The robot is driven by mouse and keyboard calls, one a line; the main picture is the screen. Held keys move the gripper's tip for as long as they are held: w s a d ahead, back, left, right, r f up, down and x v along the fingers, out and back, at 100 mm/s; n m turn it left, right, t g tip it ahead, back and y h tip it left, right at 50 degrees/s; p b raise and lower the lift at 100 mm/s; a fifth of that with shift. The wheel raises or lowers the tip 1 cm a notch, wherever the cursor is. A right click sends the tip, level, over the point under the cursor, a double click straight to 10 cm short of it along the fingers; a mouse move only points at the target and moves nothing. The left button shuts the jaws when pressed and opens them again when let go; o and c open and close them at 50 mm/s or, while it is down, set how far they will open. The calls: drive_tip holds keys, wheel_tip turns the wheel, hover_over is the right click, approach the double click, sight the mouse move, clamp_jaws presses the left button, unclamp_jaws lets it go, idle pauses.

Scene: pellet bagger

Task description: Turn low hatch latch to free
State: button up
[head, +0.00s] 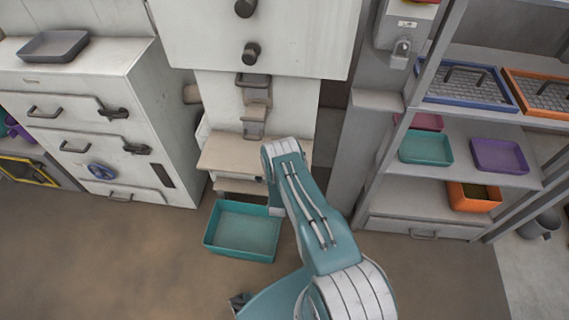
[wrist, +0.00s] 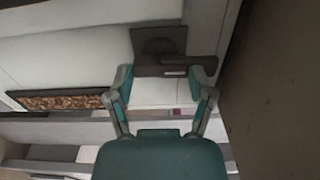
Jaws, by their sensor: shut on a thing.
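The low hatch latch (wrist: 158,42) is a dark square plate with a horizontal dark lever on a pale panel, at the top of the wrist view. My gripper (wrist: 163,79) has its two teal-and-grey fingers on either side of the lever's near edge, closed on the latch. The fingers are spread apart by the width of what they hold. In the head view my teal and white arm reaches down in front of the pale machine (head: 222,102), and the gripper and latch are hidden behind it.
A dark-framed window with brown pellets (wrist: 65,100) is left of the latch. A teal bin (head: 240,232) stands on the floor beside my arm. A white cabinet (head: 165,130) is on the left, shelving with trays (head: 425,148) on the right.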

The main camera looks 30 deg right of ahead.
drive_tip(key=shift+s+d+f, duration=0.15)
drive_tip(key=o, duration=1.1)
drive_tip(key=shift+d, duration=0.1)
